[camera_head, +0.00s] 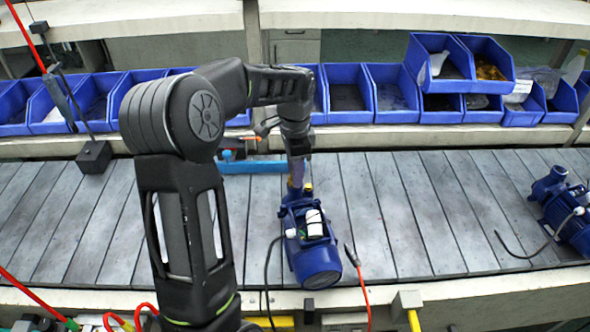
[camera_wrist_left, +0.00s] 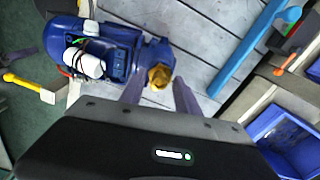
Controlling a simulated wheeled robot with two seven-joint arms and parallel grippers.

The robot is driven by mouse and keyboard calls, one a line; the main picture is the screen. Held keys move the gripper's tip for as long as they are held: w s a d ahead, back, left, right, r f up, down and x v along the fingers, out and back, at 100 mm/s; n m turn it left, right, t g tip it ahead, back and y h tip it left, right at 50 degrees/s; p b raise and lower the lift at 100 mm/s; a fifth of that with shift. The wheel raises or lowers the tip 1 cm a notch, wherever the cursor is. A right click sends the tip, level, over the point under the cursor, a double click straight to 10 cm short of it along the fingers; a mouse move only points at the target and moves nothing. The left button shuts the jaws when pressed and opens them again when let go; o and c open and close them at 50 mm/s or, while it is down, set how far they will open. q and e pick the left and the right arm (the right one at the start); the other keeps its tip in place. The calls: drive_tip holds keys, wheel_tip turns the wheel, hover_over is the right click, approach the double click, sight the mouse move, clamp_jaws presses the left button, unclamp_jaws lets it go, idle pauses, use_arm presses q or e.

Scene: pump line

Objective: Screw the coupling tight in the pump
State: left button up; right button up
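The blue pump (camera_head: 314,258) lies on the slatted conveyor, its motor end toward me. It also shows in the wrist view (camera_wrist_left: 112,40). The brass-yellow coupling (camera_wrist_left: 160,76) sits at the pump's far end; whether it is fully seated cannot be told. My left gripper (camera_head: 296,178) is above that end and partly hides the coupling in the head view. In the wrist view my left gripper's fingers (camera_wrist_left: 159,97) are apart, one on each side of the coupling, with visible gaps. My right gripper is in neither view.
A second blue pump (camera_head: 570,212) lies at the right of the conveyor. A blue bar (camera_head: 250,167) lies behind the first pump. Blue bins (camera_head: 393,90) line the back shelf. A cable with a red lead (camera_head: 360,275) hangs beside the pump.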

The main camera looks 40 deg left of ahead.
use_arm(q)
drive_tip(key=n, duration=0.3)
drive_tip(key=n, duration=0.3)
drive_tip(key=shift+n, duration=0.3)
drive_tip(key=shift+r, duration=0.1)
idle(0.4)
clamp_jaws()
idle(0.9)
drive_tip(key=shift+m, duration=1.8)
